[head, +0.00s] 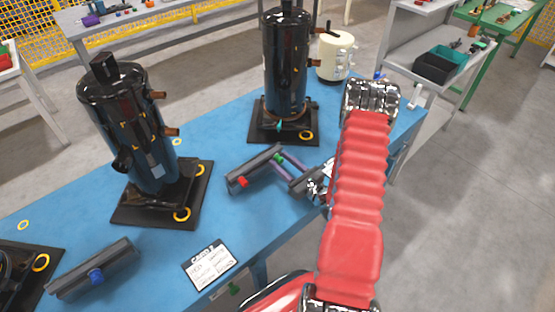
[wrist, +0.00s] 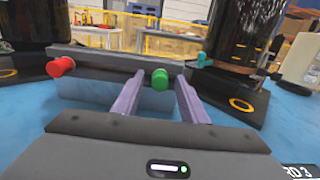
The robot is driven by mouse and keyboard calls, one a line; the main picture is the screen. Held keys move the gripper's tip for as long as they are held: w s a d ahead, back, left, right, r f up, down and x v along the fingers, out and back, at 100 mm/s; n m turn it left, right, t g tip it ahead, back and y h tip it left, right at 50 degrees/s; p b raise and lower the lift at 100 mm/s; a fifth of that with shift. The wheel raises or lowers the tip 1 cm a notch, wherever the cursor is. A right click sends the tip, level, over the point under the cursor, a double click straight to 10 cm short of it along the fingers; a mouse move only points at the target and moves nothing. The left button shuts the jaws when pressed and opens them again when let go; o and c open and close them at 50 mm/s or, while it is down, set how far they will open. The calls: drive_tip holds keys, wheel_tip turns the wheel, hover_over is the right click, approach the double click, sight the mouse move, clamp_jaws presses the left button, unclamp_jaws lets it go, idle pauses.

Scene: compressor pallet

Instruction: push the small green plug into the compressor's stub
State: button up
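The small green plug (head: 279,157) sits on the front of a dark grey rack (head: 253,171) on the blue table; it also shows in the wrist view (wrist: 160,79). My gripper (wrist: 161,84) is open, with its two purple fingers on either side of the green plug and a gap visible on each side. A black compressor (head: 285,65) stands upright behind the rack, with copper stubs (head: 314,63) on its right side. Another black compressor (head: 127,125) stands at the left, also with copper stubs (head: 171,131). I cannot tell which stub the task means.
A red plug (wrist: 61,67) sits on the same rack, left of the green one. A teal piece (wrist: 202,59) is at the nearer compressor's base. Another rack with a blue plug (head: 96,276) and a white card (head: 209,265) lie left. A cream canister (head: 335,57) stands behind.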

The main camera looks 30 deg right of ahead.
sight(282, 162)
idle(0.4)
clamp_jaws()
idle(0.4)
drive_tip(key=shift+s+d, duration=0.1)
drive_tip(key=shift+s, duration=0.35)
drive_tip(key=shift+s, duration=0.35)
drive_tip(key=shift+s+d, duration=0.1)
drive_tip(key=shift+s, duration=0.25)
drive_tip(key=shift+s, duration=0.3)
drive_tip(key=shift+s, duration=0.35)
drive_tip(key=shift+s+d, duration=0.1)
drive_tip(key=shift+s, duration=0.3)
